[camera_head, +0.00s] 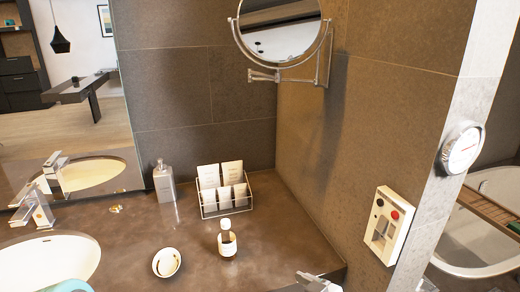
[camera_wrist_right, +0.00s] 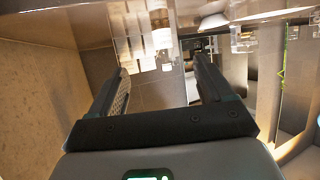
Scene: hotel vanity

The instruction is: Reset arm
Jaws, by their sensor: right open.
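My right gripper (camera_wrist_right: 160,75) shows in the right wrist view, its two dark fingers spread apart with nothing between them. The wrist picture looks turned over, with the counter (camera_wrist_right: 65,10) along its top edge. I cannot clearly make out the right gripper in the head view. A shiny metallic piece is cut off at the bottom edge there, and I cannot tell what it is. My left gripper is not in view.
On the counter (camera_head: 285,235) stand a soap dispenser (camera_head: 164,185), a card rack (camera_head: 224,210), a small bottle (camera_head: 227,240) and a round dish (camera_head: 166,262). A faucet (camera_head: 38,207) and sink are left. A wall panel (camera_head: 388,228) and round mirror (camera_head: 281,38) are right.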

